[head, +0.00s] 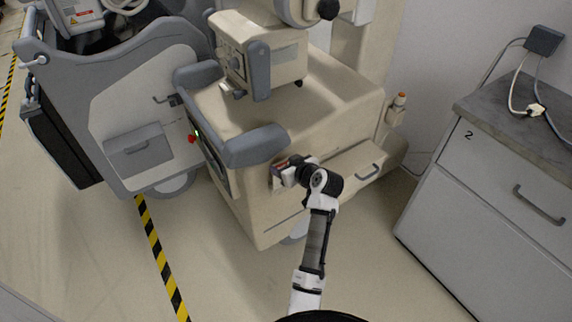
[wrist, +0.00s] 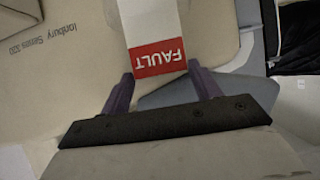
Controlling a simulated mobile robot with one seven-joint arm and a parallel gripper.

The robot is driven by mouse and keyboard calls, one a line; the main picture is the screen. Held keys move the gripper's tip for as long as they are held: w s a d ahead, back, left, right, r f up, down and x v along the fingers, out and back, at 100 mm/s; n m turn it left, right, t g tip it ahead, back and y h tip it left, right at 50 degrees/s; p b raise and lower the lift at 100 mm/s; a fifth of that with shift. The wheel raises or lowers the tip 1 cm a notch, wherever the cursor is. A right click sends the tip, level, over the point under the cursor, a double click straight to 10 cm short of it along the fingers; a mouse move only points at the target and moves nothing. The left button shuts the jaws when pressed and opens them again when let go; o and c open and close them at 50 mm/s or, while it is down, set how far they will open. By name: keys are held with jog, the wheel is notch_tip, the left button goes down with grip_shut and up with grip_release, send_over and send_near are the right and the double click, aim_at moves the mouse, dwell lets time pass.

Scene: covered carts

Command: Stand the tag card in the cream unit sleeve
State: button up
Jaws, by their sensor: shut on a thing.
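The tag card (wrist: 152,28) is white with a red band reading FAULT, upside down in the wrist view. My gripper (wrist: 160,72) is shut on it, one purple finger at each side of the red end. The card's white part runs out of the top of that view. In the head view my gripper (head: 287,171) is close against the side of the cream unit (head: 245,205), below its blue-grey bumper. A small pale edge (head: 275,184) beside the gripper may be the sleeve; the gripper mostly hides it. I cannot tell whether the card is inside it.
A grey unit (head: 165,95) with a front pocket (head: 135,150) stands at the left. A grey cabinet (head: 490,200) marked 2 stands at the right, with a cable on top. Yellow-black tape (head: 160,255) crosses the floor. Open floor lies in front of the cream unit.

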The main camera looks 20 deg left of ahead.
jog(key=o, duration=1.3)
jog(key=b+v, duration=0.1)
jog(key=v, duration=1.2)
jog(key=shift+s+d+r+b, duration=0.15)
jog(key=shift+d+r+b, duration=0.05)
jog(key=shift+d+b, duration=0.1)
